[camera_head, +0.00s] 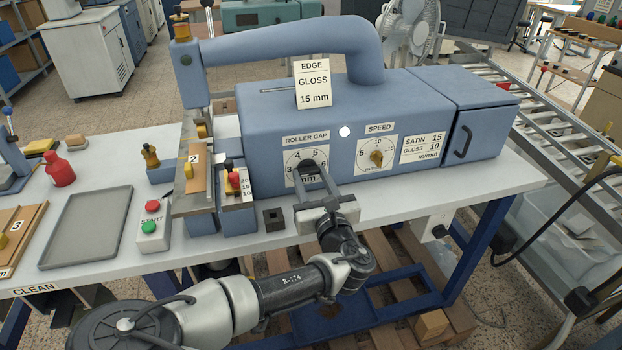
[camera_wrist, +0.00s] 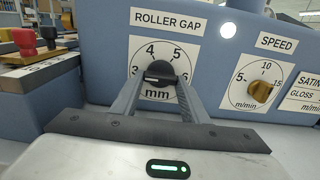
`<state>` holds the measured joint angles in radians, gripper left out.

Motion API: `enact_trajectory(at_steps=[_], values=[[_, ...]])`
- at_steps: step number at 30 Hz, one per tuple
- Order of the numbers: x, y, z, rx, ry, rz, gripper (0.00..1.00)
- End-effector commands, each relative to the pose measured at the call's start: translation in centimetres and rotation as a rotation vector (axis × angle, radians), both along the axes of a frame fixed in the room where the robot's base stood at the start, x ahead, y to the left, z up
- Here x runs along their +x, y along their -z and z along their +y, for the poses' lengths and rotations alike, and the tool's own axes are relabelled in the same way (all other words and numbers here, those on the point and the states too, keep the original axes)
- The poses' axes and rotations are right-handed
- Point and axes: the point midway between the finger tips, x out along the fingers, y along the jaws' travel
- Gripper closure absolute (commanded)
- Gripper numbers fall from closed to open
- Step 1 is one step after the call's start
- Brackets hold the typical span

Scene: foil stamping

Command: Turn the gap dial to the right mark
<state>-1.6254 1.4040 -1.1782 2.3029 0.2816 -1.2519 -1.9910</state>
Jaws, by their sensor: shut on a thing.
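The roller gap dial (camera_wrist: 159,69) is a dark knob on a white round scale marked in mm, on the blue machine's front. In the wrist view 4 and 5 stand above the knob and 6 to its right; a number at the left is partly covered. My gripper (camera_head: 311,170) is shut on the knob, one finger on each side; its fingers (camera_wrist: 160,82) also show in the wrist view. The knob's pointer cannot be read clearly. A card (camera_head: 313,84) on the machine reads EDGE, GLOSS, 15 mm.
The brass speed dial (camera_head: 376,158) is right of the gap dial, beside a plate (camera_head: 422,147) reading SATIN 15, GLOSS 10 m/min. A small dark square block (camera_head: 273,219) stands left of my gripper. The start button box (camera_head: 153,228) and grey tray (camera_head: 87,226) are further left.

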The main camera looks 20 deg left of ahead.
Motion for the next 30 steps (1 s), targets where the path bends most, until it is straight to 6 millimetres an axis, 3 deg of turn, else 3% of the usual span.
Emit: enact_trajectory(at_steps=[15,16,19,30], values=[[0.0,0.03,-0.05,-0.02,0.001,-0.011,0.82],[0.0,0.02,-0.05,-0.02,0.001,-0.011,0.58],[0.0,0.02,-0.05,-0.019,0.001,-0.011,0.41],[0.06,0.02,-0.02,-0.017,0.001,-0.01,0.41]])
